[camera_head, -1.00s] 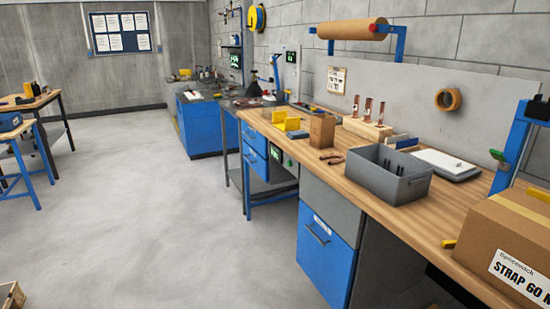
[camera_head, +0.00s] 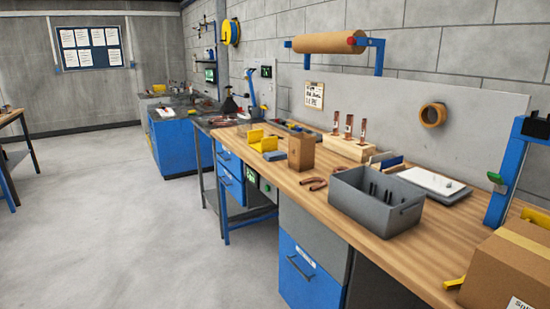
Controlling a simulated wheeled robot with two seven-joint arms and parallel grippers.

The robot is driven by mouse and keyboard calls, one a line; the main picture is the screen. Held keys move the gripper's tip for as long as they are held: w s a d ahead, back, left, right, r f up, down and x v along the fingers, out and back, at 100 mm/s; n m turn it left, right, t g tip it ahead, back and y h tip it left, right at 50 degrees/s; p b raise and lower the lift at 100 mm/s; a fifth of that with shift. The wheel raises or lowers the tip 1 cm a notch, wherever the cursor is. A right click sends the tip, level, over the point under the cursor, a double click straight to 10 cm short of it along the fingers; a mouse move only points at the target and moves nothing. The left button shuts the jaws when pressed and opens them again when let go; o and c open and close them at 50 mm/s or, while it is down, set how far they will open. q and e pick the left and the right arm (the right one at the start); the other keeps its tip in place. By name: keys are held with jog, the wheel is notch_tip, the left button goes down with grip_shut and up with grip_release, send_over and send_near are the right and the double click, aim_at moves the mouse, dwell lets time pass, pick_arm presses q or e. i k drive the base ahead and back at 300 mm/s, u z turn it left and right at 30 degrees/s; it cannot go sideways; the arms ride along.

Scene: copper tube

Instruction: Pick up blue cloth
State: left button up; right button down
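No blue cloth can be made out for certain. A small flat blue-grey item (camera_head: 274,155) lies on the wooden workbench (camera_head: 335,205), beside the yellow holder (camera_head: 262,141) and left of a small brown box (camera_head: 301,152). It is too small to tell whether it is cloth. A dark blue upright piece (camera_head: 392,163) shows behind the grey bin (camera_head: 376,203), partly hidden. Neither of my grippers is in view.
Copper pieces stand in a wooden block (camera_head: 348,148), and bent copper pieces (camera_head: 313,183) lie on the bench. A cardboard box (camera_head: 500,275) sits at the near right. Blue drawers (camera_head: 310,270) are under the bench. Open grey floor (camera_head: 130,220) lies to the left.

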aim_at(277, 156)
jog(key=z, duration=0.05)
jog(key=k, duration=0.5)
jog(key=u, duration=1.15)
jog(key=i, duration=2.25)
jog(key=z, duration=0.4)
jog(key=i, duration=1.5)
jog(key=z, duration=1.25)
